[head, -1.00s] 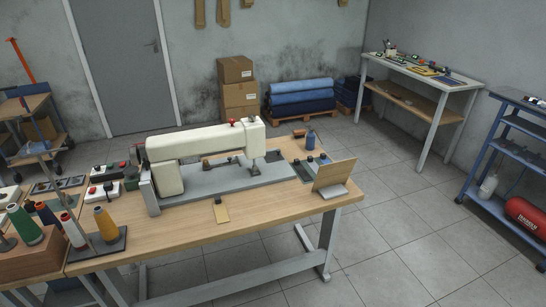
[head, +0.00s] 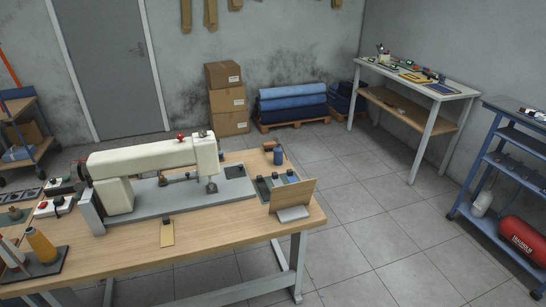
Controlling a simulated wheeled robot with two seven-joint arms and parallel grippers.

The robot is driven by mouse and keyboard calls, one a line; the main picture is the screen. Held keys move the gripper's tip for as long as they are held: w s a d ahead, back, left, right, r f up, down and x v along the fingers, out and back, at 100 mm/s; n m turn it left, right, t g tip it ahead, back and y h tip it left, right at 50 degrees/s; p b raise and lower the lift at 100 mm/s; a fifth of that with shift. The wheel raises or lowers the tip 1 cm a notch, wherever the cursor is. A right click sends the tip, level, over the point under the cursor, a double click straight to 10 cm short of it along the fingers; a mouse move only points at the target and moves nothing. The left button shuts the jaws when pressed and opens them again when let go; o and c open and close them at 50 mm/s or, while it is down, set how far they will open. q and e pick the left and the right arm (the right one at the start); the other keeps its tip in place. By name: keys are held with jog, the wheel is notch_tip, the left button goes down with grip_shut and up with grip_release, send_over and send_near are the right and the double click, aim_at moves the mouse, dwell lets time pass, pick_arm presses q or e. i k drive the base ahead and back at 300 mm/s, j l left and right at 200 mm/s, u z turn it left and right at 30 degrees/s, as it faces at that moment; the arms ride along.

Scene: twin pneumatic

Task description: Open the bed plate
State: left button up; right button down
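A cream sewing machine (head: 150,156) stands on the wooden table at the left of the head view. Its grey bed (head: 168,197) lies flat under the arm. A darker plate (head: 235,171) is set in the bed's right end, and it looks flat. A small yellow tag-like piece (head: 167,233) with a dark knob lies at the bed's front edge. Neither of my grippers is in view.
A wooden board on a stand (head: 292,196) and a dark tray of small parts (head: 272,185) sit at the table's right end. A yellow cone (head: 41,245) is at front left. Open floor lies to the right, before a blue shelf cart (head: 508,170).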

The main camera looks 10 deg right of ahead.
aim_at(234, 172)
jog(key=i+l, duration=0.1)
jog(key=l, duration=0.35)
jog(key=i+l, duration=0.1)
jog(key=l, duration=0.35)
jog(key=l+z, duration=0.1)
jog(key=l, duration=0.35)
jog(key=i+l, duration=0.2)
jog(key=l, duration=0.2)
jog(key=i+l+z, duration=0.1)
jog(key=l, duration=0.35)
jog(key=i+l, duration=0.1)
jog(key=l, duration=0.35)
jog(key=i+l, duration=0.15)
jog(key=i+j, duration=0.2)
jog(key=j, duration=0.2)
